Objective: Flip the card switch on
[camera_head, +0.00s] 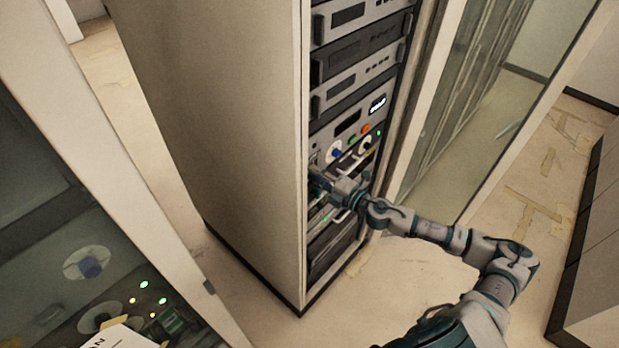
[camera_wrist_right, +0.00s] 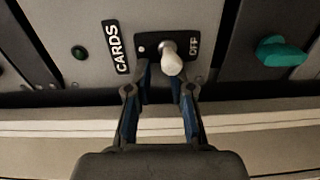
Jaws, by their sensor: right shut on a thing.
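The card switch (camera_wrist_right: 172,62) is a pale toggle lever on a small black plate, with a white "CARDS" label (camera_wrist_right: 117,47) to its left and "OFF" lettering to its right in the right wrist view. My right gripper (camera_wrist_right: 161,68) has its two blue-padded fingers on either side of the lever and is shut on it. In the head view the right gripper (camera_head: 318,178) reaches into the rack (camera_head: 333,135), and the switch is hidden there. Any "ON" lettering is not visible. My left gripper is not in view.
A teal knob (camera_wrist_right: 281,52) sits to the right of the switch and a small dark green button (camera_wrist_right: 79,52) to the left. Other rack units with buttons fill the rack above. An open glass door (camera_head: 462,110) stands on the right. The floor (camera_head: 390,272) in front is clear.

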